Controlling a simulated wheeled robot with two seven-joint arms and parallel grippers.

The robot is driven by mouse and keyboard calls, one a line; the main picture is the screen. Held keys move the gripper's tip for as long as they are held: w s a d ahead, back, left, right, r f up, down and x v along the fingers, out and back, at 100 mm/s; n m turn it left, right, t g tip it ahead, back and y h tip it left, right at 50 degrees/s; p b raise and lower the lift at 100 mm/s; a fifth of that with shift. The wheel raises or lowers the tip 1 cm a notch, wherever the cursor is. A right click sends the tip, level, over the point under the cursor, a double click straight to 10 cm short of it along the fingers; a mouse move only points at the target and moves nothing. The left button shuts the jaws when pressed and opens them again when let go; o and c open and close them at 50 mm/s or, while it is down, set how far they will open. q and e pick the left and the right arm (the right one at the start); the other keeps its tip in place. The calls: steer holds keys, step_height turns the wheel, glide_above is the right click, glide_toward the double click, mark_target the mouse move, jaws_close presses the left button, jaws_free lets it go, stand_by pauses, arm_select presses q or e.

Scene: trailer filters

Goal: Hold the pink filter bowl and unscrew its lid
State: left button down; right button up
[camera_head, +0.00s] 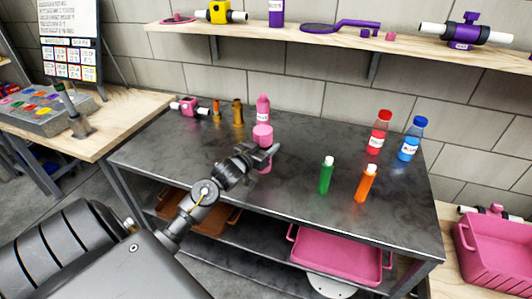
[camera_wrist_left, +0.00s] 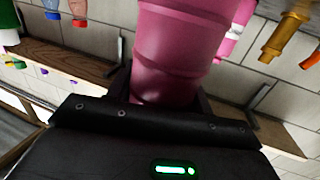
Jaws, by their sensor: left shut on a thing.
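In the left wrist view the pink bowl (camera_wrist_left: 180,50) fills the space between the fingers. I cannot tell whether the bowl's base touches the table. My right gripper is in neither view.
A pink bottle (camera_head: 263,108) stands close behind the bowl. Brown and orange fittings (camera_head: 238,113) and a pink-and-white pipe piece (camera_head: 188,106) are at the back left. Green (camera_head: 326,176), orange (camera_head: 366,184), red (camera_head: 379,133) and blue (camera_head: 412,140) bottles stand to the right.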

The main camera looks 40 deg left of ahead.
arm_select(q)
steer(key=shift+w+a+f, duration=0.2)
steer(key=shift+w+f, duration=0.05)
steer(key=shift+f, duration=0.05)
steer(key=shift+w+a+f+p, duration=0.15)
steer(key=shift+f+p, duration=0.15)
steer(key=shift+f, duration=1.45)
steer(key=shift+f, duration=0.1)
steer(key=c, duration=0.6)
jaws_free()
steer(key=s+b, duration=0.1)
steer(key=s, duration=1.1)
steer(key=shift+d+r, duration=0.4)
steer(key=shift+d, duration=0.05)
